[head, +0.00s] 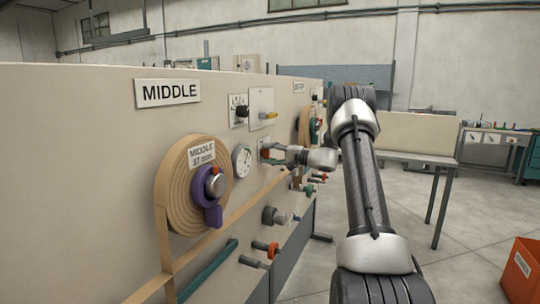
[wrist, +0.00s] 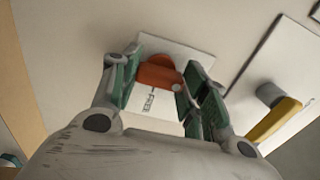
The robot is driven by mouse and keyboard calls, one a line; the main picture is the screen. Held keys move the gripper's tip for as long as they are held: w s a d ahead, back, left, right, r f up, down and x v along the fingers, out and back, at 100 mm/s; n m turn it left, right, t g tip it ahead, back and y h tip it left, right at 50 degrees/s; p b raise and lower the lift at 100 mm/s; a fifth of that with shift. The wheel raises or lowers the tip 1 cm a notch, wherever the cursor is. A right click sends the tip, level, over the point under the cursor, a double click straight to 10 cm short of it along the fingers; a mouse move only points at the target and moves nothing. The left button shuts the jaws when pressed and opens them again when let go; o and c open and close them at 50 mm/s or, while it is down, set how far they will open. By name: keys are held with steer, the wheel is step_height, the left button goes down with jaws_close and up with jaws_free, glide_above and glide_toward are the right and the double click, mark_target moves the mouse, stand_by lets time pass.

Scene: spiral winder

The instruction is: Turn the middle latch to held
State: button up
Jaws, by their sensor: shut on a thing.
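An orange latch (wrist: 158,72) sits on a small white plate (wrist: 140,120) on the beige panel in the wrist view. Small lettering on the plate below the latch looks like FREE. My gripper (wrist: 161,68) has its green-padded fingers on either side of the latch and is shut on it. In the head view my gripper (head: 273,154) reaches the panel right of the round gauge; its fingers largely hide the latch there. The MIDDLE sign (head: 168,93) is on the panel at upper left.
A yellow handle (wrist: 274,120) on a pale plate is close on the right in the wrist view. The head view shows a tape roll (head: 178,178) with a purple piece (head: 212,214), a gauge (head: 242,161), and several knobs below my gripper.

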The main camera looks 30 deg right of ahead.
steer(key=shift+f, duration=0.1)
steer(key=o, duration=1)
steer(key=v, duration=1.2)
steer(key=shift+d, duration=0.1)
